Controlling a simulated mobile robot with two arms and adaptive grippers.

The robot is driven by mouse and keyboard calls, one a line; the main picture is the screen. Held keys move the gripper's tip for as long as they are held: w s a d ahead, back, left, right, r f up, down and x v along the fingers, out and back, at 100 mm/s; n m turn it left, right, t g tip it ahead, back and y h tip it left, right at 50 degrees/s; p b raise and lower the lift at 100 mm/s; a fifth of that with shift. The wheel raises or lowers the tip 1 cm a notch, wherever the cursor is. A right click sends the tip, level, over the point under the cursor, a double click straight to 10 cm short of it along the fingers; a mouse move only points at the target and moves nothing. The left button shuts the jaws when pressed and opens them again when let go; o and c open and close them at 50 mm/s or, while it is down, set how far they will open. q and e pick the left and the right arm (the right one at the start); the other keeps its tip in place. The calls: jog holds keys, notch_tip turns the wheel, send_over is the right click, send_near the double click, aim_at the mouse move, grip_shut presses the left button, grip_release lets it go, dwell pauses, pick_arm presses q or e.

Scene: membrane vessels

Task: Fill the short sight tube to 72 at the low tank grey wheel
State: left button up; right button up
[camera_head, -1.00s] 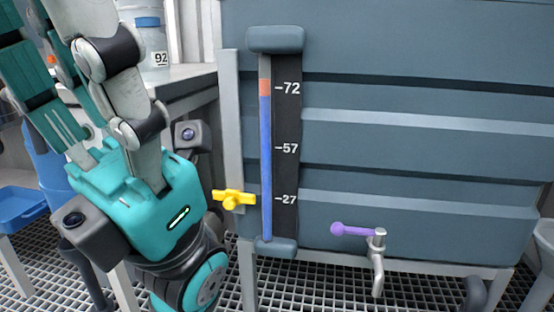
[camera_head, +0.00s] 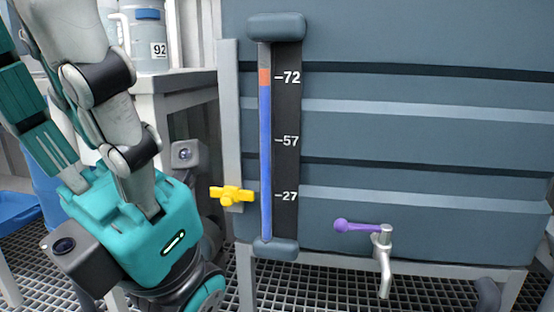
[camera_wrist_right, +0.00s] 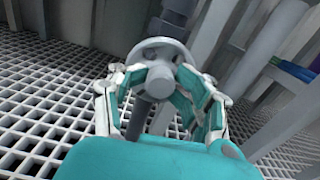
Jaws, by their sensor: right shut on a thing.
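The sight tube (camera_head: 265,150) stands on the front of the grey-blue tank (camera_head: 420,140), beside a dark scale marked 72, 57 and 27. Blue fills it up to a red section (camera_head: 264,77) level with the 72 mark; above that it is grey. In the right wrist view the grey wheel (camera_wrist_right: 158,49) has a round rim with holes and sits on a dark stem. My right gripper (camera_wrist_right: 162,80) is shut on this wheel, fingers on both sides of it.
A yellow handle (camera_head: 232,195) sits left of the tube. A tap with a purple lever (camera_head: 357,226) is at lower right of the tank. A jar labelled 92 (camera_head: 150,40) stands on a bench behind my arm. The floor is metal grating (camera_wrist_right: 50,120).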

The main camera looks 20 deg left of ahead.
jog(key=m, duration=0.3)
jog(key=shift+m, duration=0.4)
jog(key=m, duration=0.3)
jog(key=shift+r, duration=0.1)
jog(key=m+p, duration=0.1)
jog(key=m, duration=0.4)
jog(key=shift+r, duration=0.15)
jog(key=shift+m+p, duration=0.5)
jog(key=shift+m, duration=0.6)
jog(key=o, duration=0.9)
jog(key=shift+w+f, duration=0.1)
jog(key=shift+f, duration=0.1)
